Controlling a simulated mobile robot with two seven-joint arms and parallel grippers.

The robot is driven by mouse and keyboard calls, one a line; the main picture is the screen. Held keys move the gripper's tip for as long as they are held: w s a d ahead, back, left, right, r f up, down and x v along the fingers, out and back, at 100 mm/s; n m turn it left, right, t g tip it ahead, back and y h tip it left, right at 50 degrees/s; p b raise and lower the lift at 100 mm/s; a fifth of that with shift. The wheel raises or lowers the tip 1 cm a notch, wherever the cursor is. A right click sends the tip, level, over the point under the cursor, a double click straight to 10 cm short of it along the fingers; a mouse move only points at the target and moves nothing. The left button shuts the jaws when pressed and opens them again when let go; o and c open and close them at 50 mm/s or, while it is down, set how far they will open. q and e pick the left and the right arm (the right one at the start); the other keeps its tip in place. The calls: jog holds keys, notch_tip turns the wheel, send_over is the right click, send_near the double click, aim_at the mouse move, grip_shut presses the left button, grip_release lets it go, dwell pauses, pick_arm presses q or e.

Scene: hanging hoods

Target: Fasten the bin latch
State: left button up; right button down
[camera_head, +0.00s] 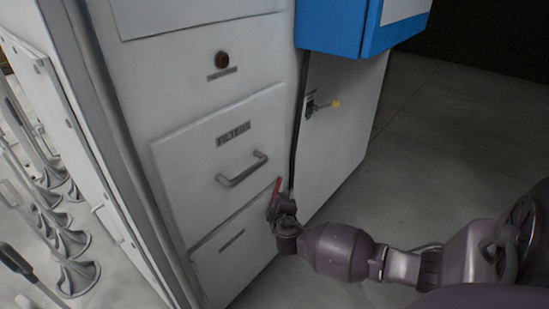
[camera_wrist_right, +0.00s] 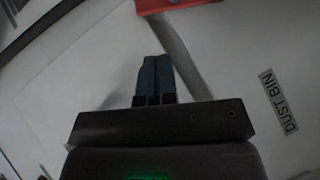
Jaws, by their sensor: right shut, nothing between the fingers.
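The dust bin front (camera_head: 213,268) is the lowest panel of the white cabinet, and its label (camera_wrist_right: 278,101) reads DUST BIN in the right wrist view. A red latch handle (camera_head: 277,186) stands tilted near the upper right corner of this panel. In the right wrist view the red latch (camera_wrist_right: 180,5) crosses the top edge, partly cut off. My right gripper (camera_head: 272,209) is just below the red handle. Its dark fingers (camera_wrist_right: 155,75) are together and empty, with their tips below the red part. I cannot tell whether they touch it. My left gripper is out of view.
The FILTERS drawer (camera_head: 222,150) with a bar handle (camera_head: 242,169) is above the bin. The floor at right is clear.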

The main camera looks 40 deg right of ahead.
aim_at(275, 190)
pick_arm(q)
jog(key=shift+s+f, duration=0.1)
pick_arm(e)
jog(key=b+x, duration=0.1)
jog(key=x, duration=0.3)
jog(key=b+x, duration=0.2)
jog(key=x, duration=0.3)
jog(key=shift+f, duration=0.25)
jog(key=shift+w+d+r+b, duration=0.1)
jog(key=shift+w+d+b, duration=0.2)
jog(key=shift+w+b, duration=0.1)
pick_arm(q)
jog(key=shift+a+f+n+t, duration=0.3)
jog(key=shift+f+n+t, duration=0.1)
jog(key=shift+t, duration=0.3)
